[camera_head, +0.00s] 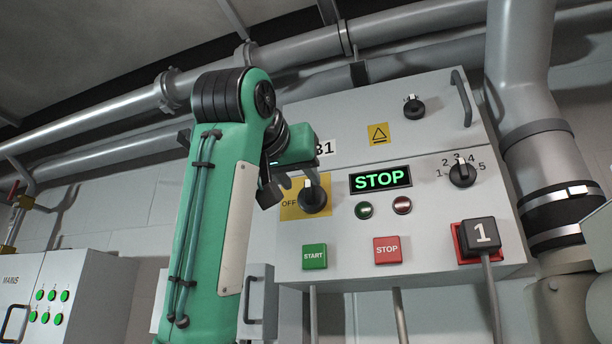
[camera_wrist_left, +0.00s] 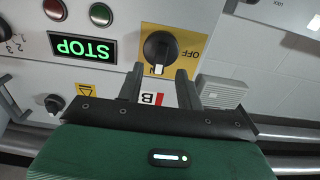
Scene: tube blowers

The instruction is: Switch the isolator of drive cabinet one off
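The isolator is a black rotary knob (camera_head: 313,198) on a yellow plate (camera_head: 289,212) marked OFF at its left. Its white mark points up, away from OFF. In the left wrist view the knob (camera_wrist_left: 160,47) shows upside down, ahead of the fingertips, with the white mark toward the gripper. The drive cabinet (camera_head: 335,258) is light grey, with a label ending in "B1" partly hidden by my arm. My left gripper (camera_head: 272,191) is just left of the knob in the head view. In the wrist view its two fingers (camera_wrist_left: 160,76) are apart and empty, apparently clear of the knob.
A lit STOP display (camera_head: 380,179), two lamps and a numbered selector knob (camera_head: 462,173) are right of the isolator. START (camera_head: 314,256) and STOP (camera_head: 387,250) buttons and a plug marked 1 (camera_head: 481,235) are below. Another cabinet (camera_head: 68,290) stands at left; pipes run overhead.

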